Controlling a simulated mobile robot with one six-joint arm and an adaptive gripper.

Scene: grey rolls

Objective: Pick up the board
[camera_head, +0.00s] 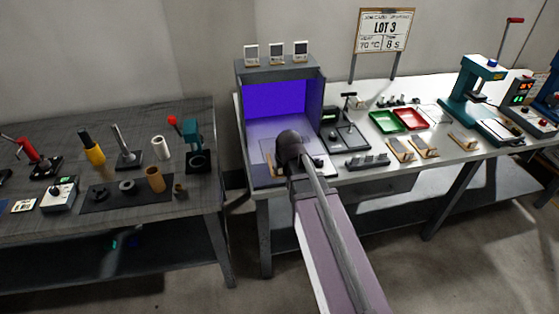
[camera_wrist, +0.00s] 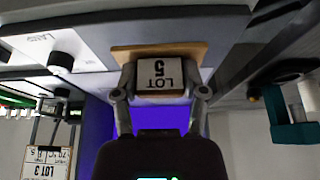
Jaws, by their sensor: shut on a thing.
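In the wrist view a small tan wooden board (camera_wrist: 190,49) carries a pale block with a card reading "LOT 5", seen upside down. My gripper (camera_wrist: 160,92) is shut on this board piece, with one finger at each side of the pale block. I cannot tell whether the board touches the surface beneath.
Several small devices and a black-framed fixture (camera_head: 345,137) stand to the right. Green (camera_head: 384,121) and red (camera_head: 411,119) trays lie beyond, with wooden stands (camera_head: 425,147) in front. A LOT 3 sign (camera_head: 385,32) stands behind. A dark bench (camera_head: 60,222) with tools is left.

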